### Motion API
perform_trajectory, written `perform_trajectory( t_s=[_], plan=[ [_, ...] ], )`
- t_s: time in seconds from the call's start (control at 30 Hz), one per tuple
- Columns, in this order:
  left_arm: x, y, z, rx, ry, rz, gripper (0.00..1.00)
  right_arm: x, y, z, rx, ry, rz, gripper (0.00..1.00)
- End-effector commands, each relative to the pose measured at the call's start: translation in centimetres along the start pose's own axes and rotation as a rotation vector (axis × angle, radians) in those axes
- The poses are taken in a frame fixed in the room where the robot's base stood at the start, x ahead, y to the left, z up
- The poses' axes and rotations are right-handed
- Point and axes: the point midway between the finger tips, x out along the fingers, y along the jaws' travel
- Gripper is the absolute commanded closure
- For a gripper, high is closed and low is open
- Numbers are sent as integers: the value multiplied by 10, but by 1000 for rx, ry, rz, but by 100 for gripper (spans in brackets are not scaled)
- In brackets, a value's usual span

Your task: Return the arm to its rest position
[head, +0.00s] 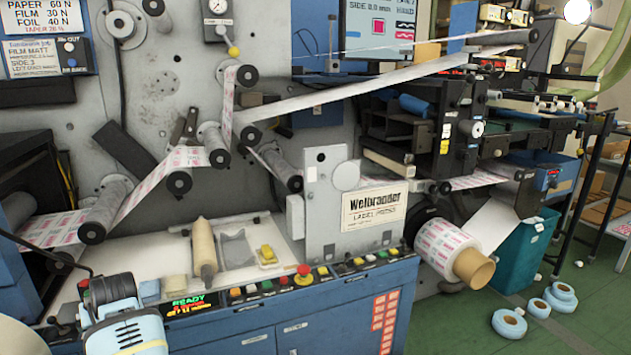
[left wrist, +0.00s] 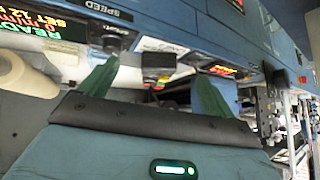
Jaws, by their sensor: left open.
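My left arm (head: 122,318) comes in at the bottom left of the head view, in light blue and grey, in front of the left end of the blue control console (head: 335,300). Its fingertips cannot be made out there. In the left wrist view my left gripper (left wrist: 156,78) has two green fingers spread wide apart with nothing held between them. Beyond them are the console's front edge, a READY display (left wrist: 45,22) and a SPEED label. My right arm and gripper are in neither view.
The label press has rollers with printed web, a row of buttons and a red stop button (head: 303,270). A beige roller-like tool (head: 204,248) lies on the console top. A printed roll (head: 450,250) juts out at right. Blue tape rolls (head: 510,322) lie on the green floor.

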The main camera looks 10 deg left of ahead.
Motion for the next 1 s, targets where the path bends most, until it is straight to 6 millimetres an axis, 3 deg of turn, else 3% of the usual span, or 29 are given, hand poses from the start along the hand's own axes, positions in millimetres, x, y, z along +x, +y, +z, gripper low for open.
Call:
perform_trajectory(
  t_s=[0.27, 0.57, 0.77, 1.0],
  plan=[
    [29, -15, 62, 202, 174, -5, 10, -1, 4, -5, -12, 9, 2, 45],
    [32, -5, 159, 433, 301, 125, 10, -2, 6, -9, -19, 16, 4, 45],
    [16, 3, 247, 562, 326, 280, 10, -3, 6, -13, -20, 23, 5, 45],
    [-28, 1, 371, 658, 286, 514, 10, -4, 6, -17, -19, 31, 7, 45]
  ],
)
